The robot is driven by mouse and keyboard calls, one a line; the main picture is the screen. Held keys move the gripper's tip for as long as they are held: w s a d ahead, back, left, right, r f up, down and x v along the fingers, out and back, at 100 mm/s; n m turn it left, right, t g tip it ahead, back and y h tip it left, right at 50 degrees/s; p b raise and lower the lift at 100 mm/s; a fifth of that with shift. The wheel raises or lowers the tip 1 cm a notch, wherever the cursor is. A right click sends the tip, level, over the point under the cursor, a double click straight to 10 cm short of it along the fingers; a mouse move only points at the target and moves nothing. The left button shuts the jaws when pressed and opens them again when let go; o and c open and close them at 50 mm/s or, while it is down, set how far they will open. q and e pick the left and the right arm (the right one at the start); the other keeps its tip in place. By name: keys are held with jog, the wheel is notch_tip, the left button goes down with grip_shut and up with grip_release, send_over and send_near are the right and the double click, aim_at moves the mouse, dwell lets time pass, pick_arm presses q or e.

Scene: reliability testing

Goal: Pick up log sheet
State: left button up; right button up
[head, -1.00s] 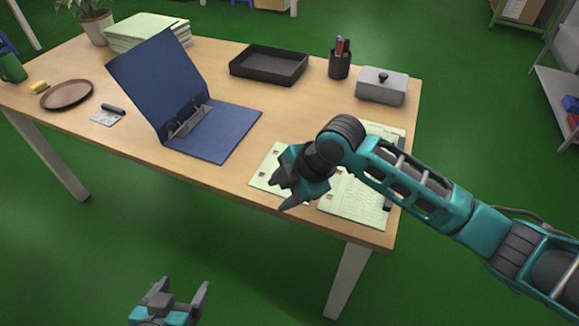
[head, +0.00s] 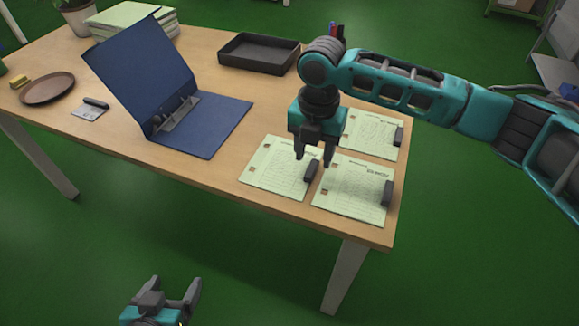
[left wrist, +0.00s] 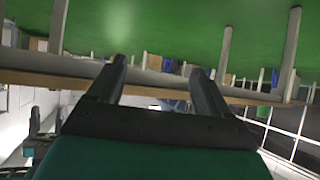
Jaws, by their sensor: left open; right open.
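Three pale green log sheets lie at the table's right end: a front left sheet (head: 273,168), a front right sheet (head: 348,193) and a back sheet (head: 366,135). Each has a dark block on its right edge. My right gripper (head: 313,156) is open and points down above the front left sheet's right part, near that sheet's dark block (head: 311,171). Nothing shows between its fingers. My left gripper (head: 175,292) is open and empty, low in front of the table; its fingers also show in the left wrist view (left wrist: 160,82).
An open blue binder (head: 205,130) stands left of the sheets on the wooden table (head: 110,137). A black tray (head: 257,54) lies behind it. A brown plate (head: 47,88) and a small card (head: 89,112) are at the left. My right forearm covers the back right corner.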

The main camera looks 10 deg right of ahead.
aim_at(308, 175)
jog(key=shift+w+a+f+b, duration=0.1)
jog(key=shift+f+b, duration=0.1)
jog(key=shift+f, duration=0.8)
jog(key=shift+a+f+b, duration=0.15)
jog(key=shift+f+b, duration=0.1)
jog(key=shift+f, duration=0.8)
jog(key=shift+w+a+f+b, duration=0.1)
jog(key=shift+f+b, duration=0.1)
jog(key=shift+f, duration=0.8)
grip_shut()
